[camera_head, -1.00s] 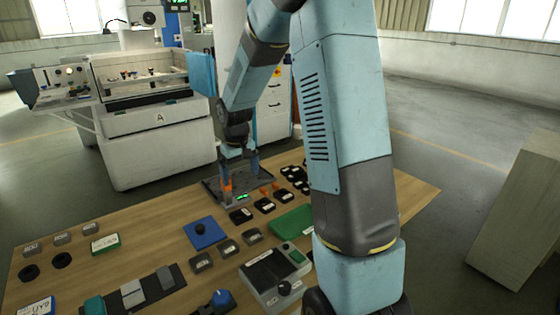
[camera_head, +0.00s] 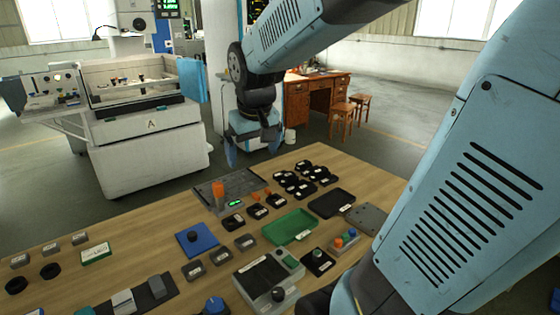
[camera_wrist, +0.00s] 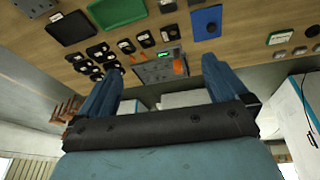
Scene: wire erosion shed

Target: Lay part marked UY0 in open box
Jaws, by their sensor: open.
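My gripper (camera_head: 253,147) hangs in the air above the far edge of the wooden table, open. In the wrist view my gripper (camera_wrist: 158,85) has its two blue fingers wide apart, with nothing between them. No mark UY0 can be read; several small black labelled parts (camera_head: 256,212) lie mid-table and cannot be told apart by label. Two open shallow trays stand on the table: a green one (camera_head: 286,232) and a black one (camera_head: 331,204). Which of them counts as the open box I cannot tell.
A grey panel (camera_head: 248,184) with an orange post (camera_head: 218,189) and green display lies at the table's far edge. A blue plate (camera_head: 209,240) and a grey control box (camera_head: 250,278) stand nearer. Several black round parts (camera_head: 297,187) cluster at the back right.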

